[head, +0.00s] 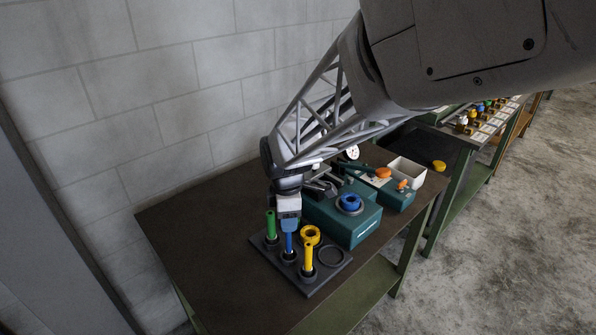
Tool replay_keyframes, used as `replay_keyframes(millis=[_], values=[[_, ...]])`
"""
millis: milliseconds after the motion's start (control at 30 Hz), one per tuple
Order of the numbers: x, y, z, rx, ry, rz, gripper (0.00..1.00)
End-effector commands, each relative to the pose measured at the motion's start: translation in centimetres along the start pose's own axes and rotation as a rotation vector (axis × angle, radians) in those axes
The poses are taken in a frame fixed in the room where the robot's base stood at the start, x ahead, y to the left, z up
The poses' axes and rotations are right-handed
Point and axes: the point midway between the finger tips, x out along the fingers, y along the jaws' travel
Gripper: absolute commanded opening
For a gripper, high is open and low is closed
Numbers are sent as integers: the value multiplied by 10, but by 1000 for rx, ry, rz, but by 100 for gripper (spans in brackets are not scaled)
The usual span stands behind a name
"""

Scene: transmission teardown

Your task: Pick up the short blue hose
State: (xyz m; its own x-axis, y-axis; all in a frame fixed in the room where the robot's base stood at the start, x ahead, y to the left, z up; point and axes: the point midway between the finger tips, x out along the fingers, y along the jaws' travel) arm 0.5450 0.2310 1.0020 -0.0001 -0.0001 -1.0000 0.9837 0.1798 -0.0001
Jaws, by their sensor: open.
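The blue hose (288,243) stands upright in a holder on a dark tray (309,288) at the front of the table. It is the only blue hose I can make out, and its upper end is hidden by my gripper. My gripper (289,226) points down directly over the blue hose, with its fingers at or around the hose's top. The jaws are open; whether they touch the hose cannot be told from this view.
A green hose (270,226) stands close on the left and a yellow hose (308,258) close on the right. A teal box (350,229) with a blue ring (350,203) stands right. The table's left part (195,235) is bare.

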Motion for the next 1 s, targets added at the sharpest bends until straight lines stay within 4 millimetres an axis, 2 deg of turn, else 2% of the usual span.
replay_keyframes(millis=[133,567,1000], values=[[10,0,0,0,0,-1,47],[14,0,0,1,0,0,47],[56,-1,0,1,0,0,47]])
